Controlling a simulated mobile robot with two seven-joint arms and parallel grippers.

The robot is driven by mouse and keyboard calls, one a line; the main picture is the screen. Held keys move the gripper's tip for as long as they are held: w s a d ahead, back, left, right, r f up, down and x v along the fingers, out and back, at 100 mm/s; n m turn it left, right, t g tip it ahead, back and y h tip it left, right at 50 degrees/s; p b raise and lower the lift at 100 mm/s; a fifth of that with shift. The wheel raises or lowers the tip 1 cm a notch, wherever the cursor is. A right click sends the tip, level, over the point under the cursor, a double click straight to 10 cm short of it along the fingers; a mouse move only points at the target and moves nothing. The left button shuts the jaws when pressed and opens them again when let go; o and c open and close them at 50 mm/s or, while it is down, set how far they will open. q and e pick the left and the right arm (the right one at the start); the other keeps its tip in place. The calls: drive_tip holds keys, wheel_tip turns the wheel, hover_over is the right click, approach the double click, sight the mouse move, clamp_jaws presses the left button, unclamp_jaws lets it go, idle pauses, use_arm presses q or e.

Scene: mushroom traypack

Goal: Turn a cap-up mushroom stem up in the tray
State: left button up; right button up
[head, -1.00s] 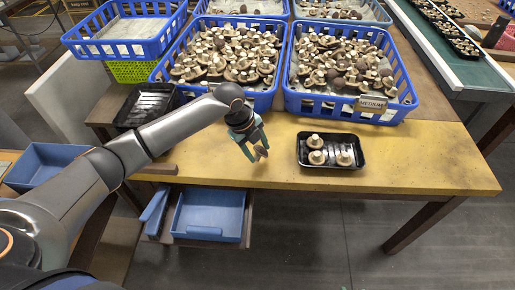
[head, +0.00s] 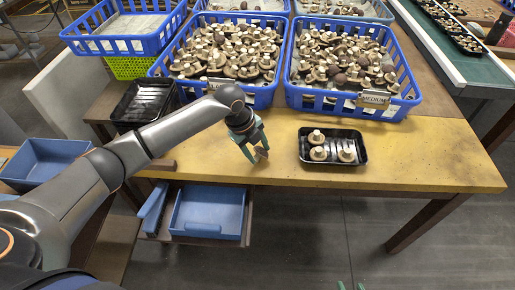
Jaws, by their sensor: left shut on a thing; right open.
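The black tray (head: 333,164) lies on the yellow table, right of my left gripper. It holds several white-striped bare spots and three mushrooms: one at the back left (head: 316,136), one at the front left (head: 318,154) and one at the right (head: 347,154). Their pale stems appear to point up. My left gripper (head: 259,155) hangs over the table left of the tray, apart from it, shut on a small pale thing that looks like a mushroom; its fingers hide most of it. My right gripper (head: 350,286) shows only its green fingertips, apart and empty, at the bottom edge.
Two blue crates of mushrooms, a left one (head: 262,99) and a right one (head: 300,102), stand behind the tray. An empty black tray (head: 125,122) lies at the left. A blue drawer-like bin (head: 208,229) sits below the table edge. The table right of the tray is clear.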

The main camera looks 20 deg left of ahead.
use_arm(q)
drive_tip(key=shift+f, duration=0.45)
drive_tip(key=o, duration=1)
